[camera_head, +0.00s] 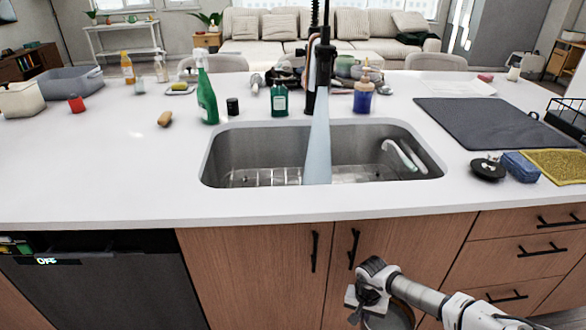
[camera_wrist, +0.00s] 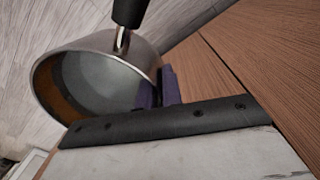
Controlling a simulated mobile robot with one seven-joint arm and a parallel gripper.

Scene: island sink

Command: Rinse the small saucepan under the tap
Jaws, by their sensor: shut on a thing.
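The small saucepan (camera_wrist: 88,95) is metal with a black handle (camera_wrist: 128,10). In the wrist view its open mouth faces left, showing a grey inside with a brownish patch. My gripper (camera_wrist: 160,88) is shut on the pan's wall near the rim with its purple fingers. In the head view my gripper (camera_head: 372,292) is low in front of the wooden cabinet doors, below the counter edge, and part of the saucepan (camera_head: 390,318) shows under it, cut off by the frame. The black tap (camera_head: 323,62) stands behind the steel sink (camera_head: 225,150). A pale blue stream (camera_head: 318,150) runs from it into the basin.
A white utensil (camera_head: 400,155) leans at the sink's right end. A green spray bottle (camera_head: 207,98), green bottle (camera_head: 279,98) and blue soap bottle (camera_head: 363,95) stand behind the sink. A dark mat (camera_head: 490,122), black stopper (camera_head: 488,170) and blue sponge (camera_head: 520,166) lie right. The counter left of the sink is mostly clear.

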